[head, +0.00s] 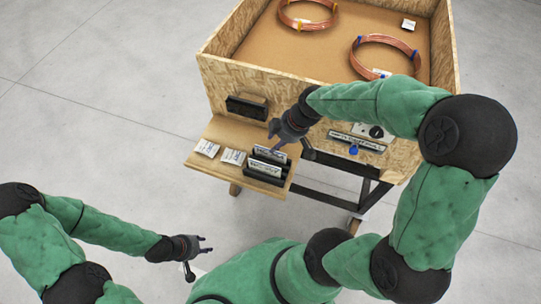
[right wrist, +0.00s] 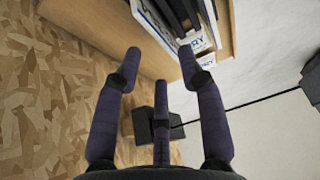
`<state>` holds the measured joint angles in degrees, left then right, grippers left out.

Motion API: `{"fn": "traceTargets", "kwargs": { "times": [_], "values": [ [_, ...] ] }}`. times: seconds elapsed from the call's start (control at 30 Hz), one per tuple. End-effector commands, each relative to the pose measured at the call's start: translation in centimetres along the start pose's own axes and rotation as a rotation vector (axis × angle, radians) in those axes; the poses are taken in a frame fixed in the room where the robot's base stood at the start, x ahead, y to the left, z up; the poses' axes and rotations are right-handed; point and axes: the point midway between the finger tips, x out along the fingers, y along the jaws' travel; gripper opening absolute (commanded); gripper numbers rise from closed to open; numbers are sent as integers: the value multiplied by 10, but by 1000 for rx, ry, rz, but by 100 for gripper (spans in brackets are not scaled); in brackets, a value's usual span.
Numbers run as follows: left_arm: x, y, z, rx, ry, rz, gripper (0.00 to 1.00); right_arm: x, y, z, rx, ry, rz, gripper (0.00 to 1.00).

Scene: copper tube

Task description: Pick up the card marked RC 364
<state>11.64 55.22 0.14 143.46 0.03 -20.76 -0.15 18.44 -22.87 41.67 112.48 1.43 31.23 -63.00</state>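Several white cards are on a small wooden shelf (head: 222,133) at the crate's front. Two cards lie flat, a left one (head: 207,148) and a right one (head: 233,157). Others stand in a black card holder (head: 283,180). Their print is too small to read, so I cannot tell which is RC 364. My right gripper (head: 276,143) is just behind and above the holder. In the right wrist view its fingers (right wrist: 158,55) are spread and empty, with cards (right wrist: 158,20) beyond them near the top. My left gripper (head: 206,244) is open and empty, low over the floor.
An open chipboard crate (head: 300,65) holds copper coils, one at the back (head: 307,25) and one at the right (head: 385,40). A black box (head: 247,107) is fixed to its front. A labelled panel (head: 357,142) is to the right. Floor left of the shelf is clear.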

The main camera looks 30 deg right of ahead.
Motion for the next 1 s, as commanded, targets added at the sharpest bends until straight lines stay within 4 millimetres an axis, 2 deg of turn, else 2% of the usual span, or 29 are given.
{"fn": "traceTargets", "kwargs": {
  "times": [0.03,0.27,0.63,1.0],
  "values": [
    [3,-1,0,0,0,0,40,6,0,0,0,0,0,40],
    [6,-2,0,1,1,0,40,16,-1,0,0,0,1,40],
    [25,-9,-1,1,1,0,40,62,-5,4,-1,0,0,40],
    [24,-8,-1,1,1,0,40,63,-5,3,0,1,2,40]
  ]
}}
